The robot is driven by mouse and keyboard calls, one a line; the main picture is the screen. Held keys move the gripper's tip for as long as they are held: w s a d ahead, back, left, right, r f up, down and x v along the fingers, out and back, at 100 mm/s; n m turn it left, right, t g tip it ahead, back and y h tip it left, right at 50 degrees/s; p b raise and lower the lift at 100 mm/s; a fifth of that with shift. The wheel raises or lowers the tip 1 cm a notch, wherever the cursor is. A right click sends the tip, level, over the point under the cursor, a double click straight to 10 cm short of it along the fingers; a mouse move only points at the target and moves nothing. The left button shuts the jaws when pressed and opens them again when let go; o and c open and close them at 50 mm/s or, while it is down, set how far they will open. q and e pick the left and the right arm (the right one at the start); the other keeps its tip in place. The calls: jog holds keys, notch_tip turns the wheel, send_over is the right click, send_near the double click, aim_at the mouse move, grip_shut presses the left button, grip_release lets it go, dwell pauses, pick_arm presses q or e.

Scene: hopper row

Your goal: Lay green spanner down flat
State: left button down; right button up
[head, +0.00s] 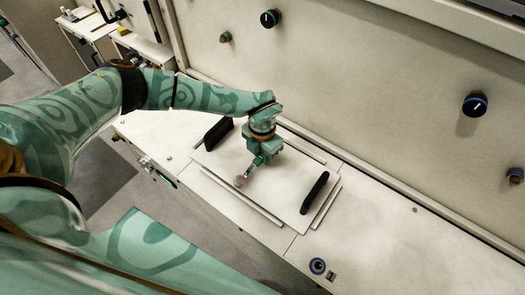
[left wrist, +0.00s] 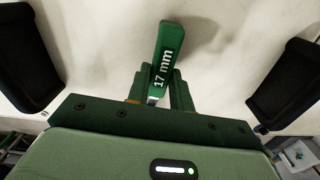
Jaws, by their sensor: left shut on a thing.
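The green spanner (left wrist: 167,55) shows its handle in the left wrist view, with "17 mm" printed in white. My left gripper (left wrist: 160,92) is shut on it. In the head view my left gripper (head: 263,155) is over a pale panel (head: 283,198), between two black handles. The spanner's grey metal end (head: 240,181) sticks out to the lower left of the jaws. I cannot tell whether it touches the panel. Much of the spanner is hidden by the gripper. My right gripper is not in view.
One black handle (head: 218,134) stands left of the gripper and another (head: 315,192) to its right. A tall wall with knobs (head: 475,104) rises behind. A blue-ringed round fitting (head: 317,266) sits near the front edge. The worktop at lower right (head: 400,245) is clear.

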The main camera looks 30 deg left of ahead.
pick_arm(q)
jog(key=shift+f, duration=0.25)
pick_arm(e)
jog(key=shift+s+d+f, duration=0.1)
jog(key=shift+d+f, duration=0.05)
pick_arm(q)
jog(key=shift+f+b, duration=0.3)
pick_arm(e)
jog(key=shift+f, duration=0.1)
pick_arm(q)
jog(key=c, duration=1.2)
grip_release()
jog(key=shift+o, duration=0.2)
notch_tip(320, 180, up, 16)
jog(key=p, duration=0.6)
jog(key=shift+r, duration=0.2)
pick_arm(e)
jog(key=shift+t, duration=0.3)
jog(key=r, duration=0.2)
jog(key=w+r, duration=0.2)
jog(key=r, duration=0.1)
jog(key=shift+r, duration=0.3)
